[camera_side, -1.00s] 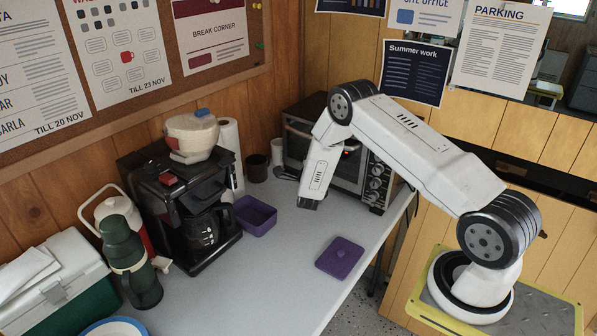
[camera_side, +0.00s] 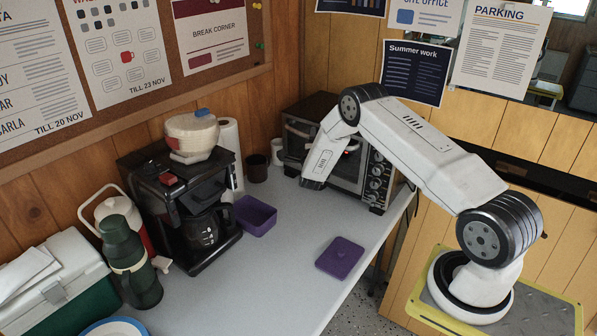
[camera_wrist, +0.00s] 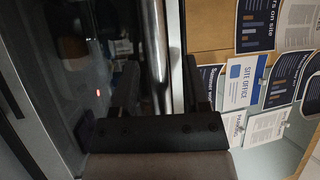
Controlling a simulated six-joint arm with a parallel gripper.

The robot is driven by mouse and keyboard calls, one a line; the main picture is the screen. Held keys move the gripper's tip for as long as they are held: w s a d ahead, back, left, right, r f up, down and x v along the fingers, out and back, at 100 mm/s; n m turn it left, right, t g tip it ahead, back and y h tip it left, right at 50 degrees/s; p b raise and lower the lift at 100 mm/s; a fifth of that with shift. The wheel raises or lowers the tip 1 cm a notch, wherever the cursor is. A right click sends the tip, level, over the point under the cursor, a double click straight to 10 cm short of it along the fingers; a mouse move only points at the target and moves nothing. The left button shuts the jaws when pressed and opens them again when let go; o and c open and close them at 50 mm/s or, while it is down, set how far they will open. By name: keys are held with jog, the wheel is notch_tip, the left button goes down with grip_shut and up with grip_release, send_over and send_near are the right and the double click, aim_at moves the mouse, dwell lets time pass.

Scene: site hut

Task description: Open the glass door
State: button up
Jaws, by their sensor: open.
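The glass door (camera_side: 347,172) is on the front of a dark toaster oven at the back of the counter and looks shut; my arm hides part of it. In the wrist view, the dark glass (camera_wrist: 80,60) fills the left side. A shiny metal handle bar (camera_wrist: 156,35) runs up and down the middle of that view. My gripper (camera_wrist: 161,75) is open, with one dark finger on each side of the bar. I cannot tell whether either finger touches it. In the side view, the fingers are hidden behind my wrist.
A black coffee maker (camera_side: 185,205) stands left on the counter, with a purple open box (camera_side: 256,216) beside it. A brown cup (camera_side: 257,168) and a white mug (camera_side: 277,152) stand near the oven's left side. A purple lid (camera_side: 341,258) lies on the clear counter (camera_side: 285,275) in front.

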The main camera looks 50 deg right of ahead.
grip_shut()
dwell(1.4)
